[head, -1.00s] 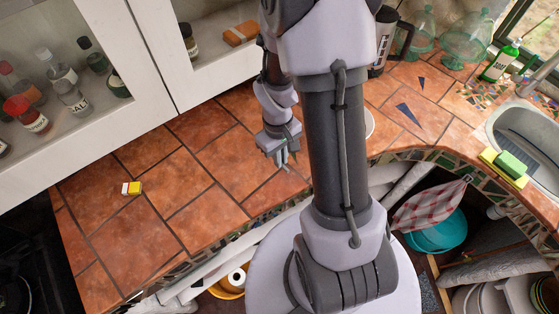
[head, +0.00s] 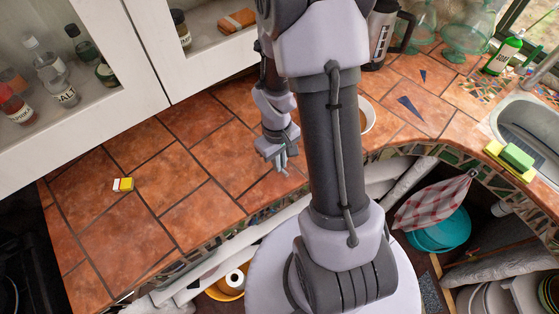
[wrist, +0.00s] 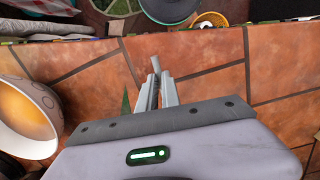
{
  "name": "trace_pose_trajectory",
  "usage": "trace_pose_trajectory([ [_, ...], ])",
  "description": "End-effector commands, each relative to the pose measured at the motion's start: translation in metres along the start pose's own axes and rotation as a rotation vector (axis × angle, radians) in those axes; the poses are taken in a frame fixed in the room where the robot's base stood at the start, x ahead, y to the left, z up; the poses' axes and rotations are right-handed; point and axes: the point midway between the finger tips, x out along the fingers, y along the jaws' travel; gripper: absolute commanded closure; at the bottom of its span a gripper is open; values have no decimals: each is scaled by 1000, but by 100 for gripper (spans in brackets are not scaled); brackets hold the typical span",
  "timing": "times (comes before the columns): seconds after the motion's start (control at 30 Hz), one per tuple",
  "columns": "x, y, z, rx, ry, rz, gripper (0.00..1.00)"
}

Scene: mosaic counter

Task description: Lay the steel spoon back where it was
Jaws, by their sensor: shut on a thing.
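My gripper (head: 277,160) is over the tiled counter, left of my arm's dark column in the head view. In the wrist view my gripper (wrist: 158,86) has its fingers close together on a slim grey thing, which I take to be the steel spoon (wrist: 155,63). Only a short grey end of it shows past the fingertips. The rest is hidden by the fingers, and I cannot tell its height above the tiles.
A pale bowl (wrist: 43,102) with a yellow-orange inside is left of my gripper in the wrist view. A small yellow and white box (head: 123,185) lies on the terracotta counter (head: 195,215). The tiles between are clear. A sponge (head: 517,156) lies by the sink.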

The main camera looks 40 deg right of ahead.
Motion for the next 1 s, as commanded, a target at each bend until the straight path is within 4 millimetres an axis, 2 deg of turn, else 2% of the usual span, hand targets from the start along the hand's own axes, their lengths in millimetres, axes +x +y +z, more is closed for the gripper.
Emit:
trace_pose_trajectory([
  [0.97, 21, 0, -1, 0, 0, 0, 100],
  [1.0, 20, 0, -1, 0, 0, 0, 86],
])
